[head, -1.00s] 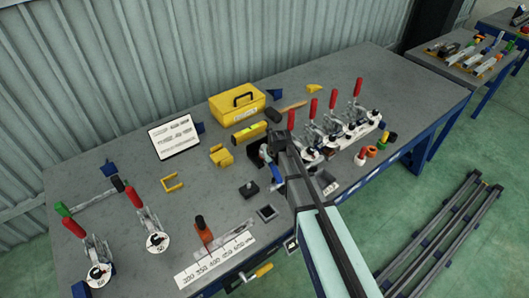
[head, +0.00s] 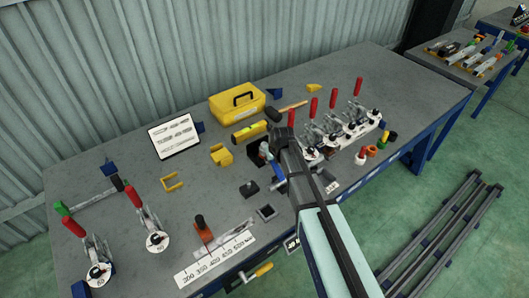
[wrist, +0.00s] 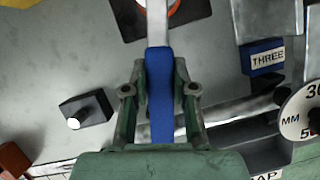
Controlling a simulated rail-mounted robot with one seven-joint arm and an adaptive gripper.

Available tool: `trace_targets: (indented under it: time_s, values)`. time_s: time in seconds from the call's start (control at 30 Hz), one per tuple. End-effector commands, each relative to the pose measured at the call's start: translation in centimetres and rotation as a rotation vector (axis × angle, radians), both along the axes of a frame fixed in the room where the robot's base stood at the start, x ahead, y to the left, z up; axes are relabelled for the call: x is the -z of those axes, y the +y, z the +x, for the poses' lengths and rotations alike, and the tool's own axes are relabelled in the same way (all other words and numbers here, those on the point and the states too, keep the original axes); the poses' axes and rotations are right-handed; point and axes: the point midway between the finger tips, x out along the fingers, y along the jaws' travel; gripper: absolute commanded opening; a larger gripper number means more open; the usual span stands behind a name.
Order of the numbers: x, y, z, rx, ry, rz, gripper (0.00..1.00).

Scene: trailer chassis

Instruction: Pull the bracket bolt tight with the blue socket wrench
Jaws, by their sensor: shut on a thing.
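My gripper (wrist: 162,108) is shut on the blue handle of the socket wrench (wrist: 159,75) in the wrist view. The wrench's bright metal shaft runs up out of the top of that view. It passes over a dark plate with a white and orange-red ring (wrist: 173,14); its socket end is out of view there. I cannot tell whether the socket sits on the bracket bolt. In the head view, my gripper (head: 284,150) is over the middle of the bench, with part of the blue handle (head: 277,173) showing below it. The bolt is not clearly visible.
A black block (wrist: 86,115) with a silver stud stands left of my gripper. Red-handled toggle clamps (head: 335,125) stand close on the right. A yellow toolbox (head: 237,103), a yellow level (head: 249,131) and a hammer (head: 274,115) lie behind. The bench's left middle is fairly clear.

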Motion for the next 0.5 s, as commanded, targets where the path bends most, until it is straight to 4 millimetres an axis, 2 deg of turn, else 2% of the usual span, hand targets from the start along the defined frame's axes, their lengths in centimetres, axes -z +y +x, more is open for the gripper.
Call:
trace_targets:
  time_s: [0.5]
  values:
    - [-2.9, 0.0, 0.0, 0.0, -0.002, 0.0, 0.0]
